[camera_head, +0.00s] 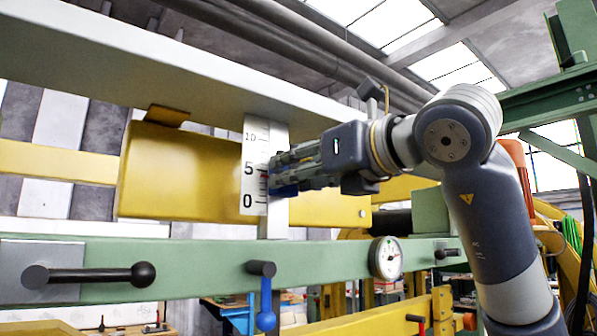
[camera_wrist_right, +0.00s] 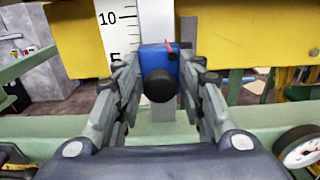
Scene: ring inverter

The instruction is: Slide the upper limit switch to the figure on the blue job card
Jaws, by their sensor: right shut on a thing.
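The upper limit switch is a blue block (camera_wrist_right: 172,62) with a black round knob (camera_wrist_right: 159,86) and a red pointer on top, on a vertical grey rail (camera_head: 274,225). A white scale (camera_head: 255,150) with 0, 5 and 10 stands beside the rail. In the head view the red pointer looks near the 5, partly hidden by my fingers. My right gripper (camera_head: 280,178) comes in from the right and is shut on the switch, with a finger on each side in the wrist view (camera_wrist_right: 161,75). The blue job card and my left gripper are not in view.
A yellow block (camera_head: 178,172) is behind the scale. A green beam (camera_head: 200,265) crosses below, with a black-knobbed lever (camera_head: 95,275), a blue-handled lever (camera_head: 265,300) and a round dial gauge (camera_head: 386,258). A pale beam (camera_head: 190,65) runs overhead.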

